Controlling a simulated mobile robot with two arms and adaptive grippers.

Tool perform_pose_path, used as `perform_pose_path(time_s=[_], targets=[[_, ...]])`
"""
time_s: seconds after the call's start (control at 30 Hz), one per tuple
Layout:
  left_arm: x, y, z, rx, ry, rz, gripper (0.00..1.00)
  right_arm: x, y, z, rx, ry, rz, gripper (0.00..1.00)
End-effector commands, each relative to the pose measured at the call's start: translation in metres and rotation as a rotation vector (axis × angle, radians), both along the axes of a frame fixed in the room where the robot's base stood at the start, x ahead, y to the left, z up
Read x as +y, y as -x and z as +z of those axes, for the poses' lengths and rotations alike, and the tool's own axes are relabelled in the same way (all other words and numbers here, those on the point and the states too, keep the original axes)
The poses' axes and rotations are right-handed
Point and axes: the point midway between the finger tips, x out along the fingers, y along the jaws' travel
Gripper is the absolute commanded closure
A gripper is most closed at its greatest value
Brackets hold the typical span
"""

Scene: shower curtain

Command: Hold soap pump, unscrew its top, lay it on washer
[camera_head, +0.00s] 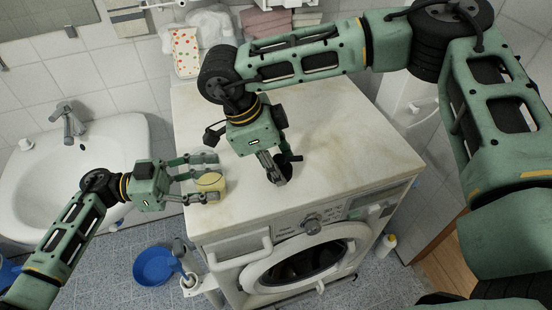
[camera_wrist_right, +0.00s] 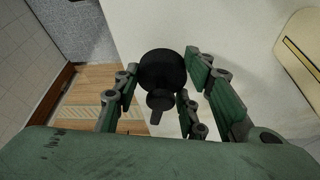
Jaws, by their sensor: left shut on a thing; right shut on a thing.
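My left gripper (camera_head: 208,182) is shut around the pale yellow soap bottle (camera_head: 212,184), near the left edge of the white washer top (camera_head: 345,165). Its fingers lie on both sides of the bottle. My right gripper (camera_head: 277,172) is over the washer top, to the right of the bottle and apart from it. It is shut on the black pump top (camera_wrist_right: 163,72), which shows between its fingers in the right wrist view as a round dark cap with a short nozzle. I cannot tell whether the pump top touches the washer.
A sink (camera_head: 95,170) with a tap stands at the left. A cloth with colored dots (camera_head: 186,52) and folded towels (camera_head: 266,22) are at the back. A blue basin (camera_head: 156,266) is on the floor. The washer's right-hand surface is clear.

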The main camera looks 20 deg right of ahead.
Motion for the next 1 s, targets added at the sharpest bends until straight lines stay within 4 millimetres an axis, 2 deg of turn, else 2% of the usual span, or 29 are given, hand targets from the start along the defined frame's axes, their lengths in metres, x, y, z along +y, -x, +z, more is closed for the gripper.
perform_pose_path(time_s=[0.37,1.0], targets=[[0.001,0.000,-0.003,0.003,-0.007,0.001,0.96,0.000,0.000,-0.002,0.000,0.000,0.000,1.00],[0.001,0.000,-0.003,0.003,-0.007,0.001,0.96,0.000,0.000,-0.017,0.000,-0.001,0.000,1.00]])
